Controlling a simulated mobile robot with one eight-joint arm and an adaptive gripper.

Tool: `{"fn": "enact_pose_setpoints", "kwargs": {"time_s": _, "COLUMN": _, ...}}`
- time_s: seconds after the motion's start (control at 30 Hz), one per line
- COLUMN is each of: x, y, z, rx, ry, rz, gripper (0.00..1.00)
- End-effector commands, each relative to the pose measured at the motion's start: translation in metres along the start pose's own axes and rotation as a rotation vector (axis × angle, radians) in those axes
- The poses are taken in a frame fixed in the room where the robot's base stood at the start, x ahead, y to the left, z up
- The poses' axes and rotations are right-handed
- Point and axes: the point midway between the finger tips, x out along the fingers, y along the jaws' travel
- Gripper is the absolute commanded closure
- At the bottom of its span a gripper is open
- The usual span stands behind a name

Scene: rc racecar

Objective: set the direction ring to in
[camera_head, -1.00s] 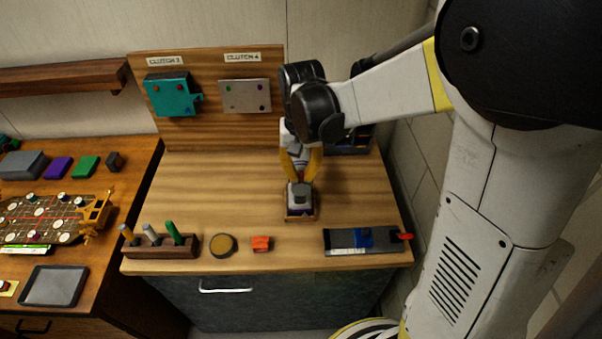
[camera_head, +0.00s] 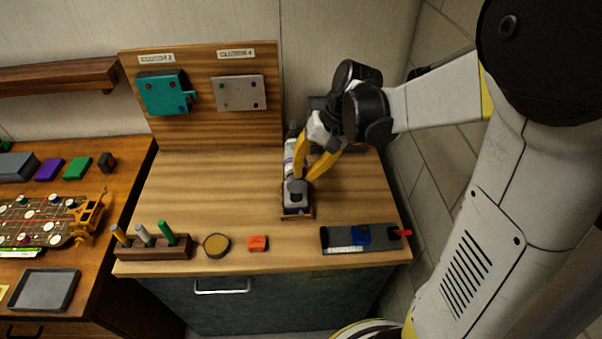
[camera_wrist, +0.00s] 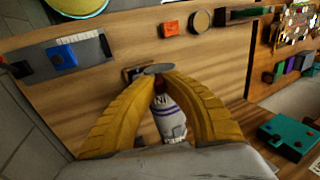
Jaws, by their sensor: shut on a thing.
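A white tool body with purple bands (camera_head: 291,158) shows beside my gripper in the head view, at a small wooden-edged holder (camera_head: 297,216) on the workbench. In the wrist view the white body (camera_wrist: 170,118) bears the letters "IN" near its top. My gripper (camera_head: 297,184) has its yellow fingers closed at a grey, rounded part (camera_head: 298,196) over the holder. In the wrist view my fingertips (camera_wrist: 158,76) meet around the tool's narrow part, by a grey disc (camera_wrist: 158,68). The fingers hide much of the held part, and I cannot make out the ring itself.
A grey tray with a blue block (camera_head: 361,235) lies at the front right. An orange block (camera_head: 257,243), a round tin (camera_head: 217,245) and a pen rack (camera_head: 152,246) line the front edge. A board with two clutches (camera_head: 200,95) stands behind. The bench's left middle is clear.

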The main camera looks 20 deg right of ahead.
Motion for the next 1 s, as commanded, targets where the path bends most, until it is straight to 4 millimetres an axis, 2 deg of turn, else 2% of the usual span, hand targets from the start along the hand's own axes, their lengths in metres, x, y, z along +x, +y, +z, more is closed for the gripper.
{"fn": "enact_pose_setpoints", "kwargs": {"time_s": 0.33, "x": 0.0013, "y": 0.0066, "z": 0.0002, "rx": 0.0, "ry": -0.001, "rz": -0.125, "gripper": 1.0}}
{"fn": "enact_pose_setpoints", "kwargs": {"time_s": 0.8, "x": 0.0007, "y": 0.0063, "z": 0.0005, "rx": -0.001, "ry": -0.002, "rz": -0.138, "gripper": 1.0}}
{"fn": "enact_pose_setpoints", "kwargs": {"time_s": 0.83, "x": 0.0007, "y": 0.0063, "z": 0.0005, "rx": -0.001, "ry": -0.002, "rz": -0.138, "gripper": 0.82}}
{"fn": "enact_pose_setpoints", "kwargs": {"time_s": 0.87, "x": 0.0007, "y": 0.0063, "z": 0.0005, "rx": -0.001, "ry": -0.002, "rz": -0.138, "gripper": 0.73}}
{"fn": "enact_pose_setpoints", "kwargs": {"time_s": 0.9, "x": 0.0007, "y": 0.0063, "z": 0.0005, "rx": -0.001, "ry": -0.002, "rz": -0.138, "gripper": 0.68}}
{"fn": "enact_pose_setpoints", "kwargs": {"time_s": 1.0, "x": 0.0006, "y": 0.0063, "z": 0.0004, "rx": -0.001, "ry": -0.002, "rz": -0.138, "gripper": 0.68}}
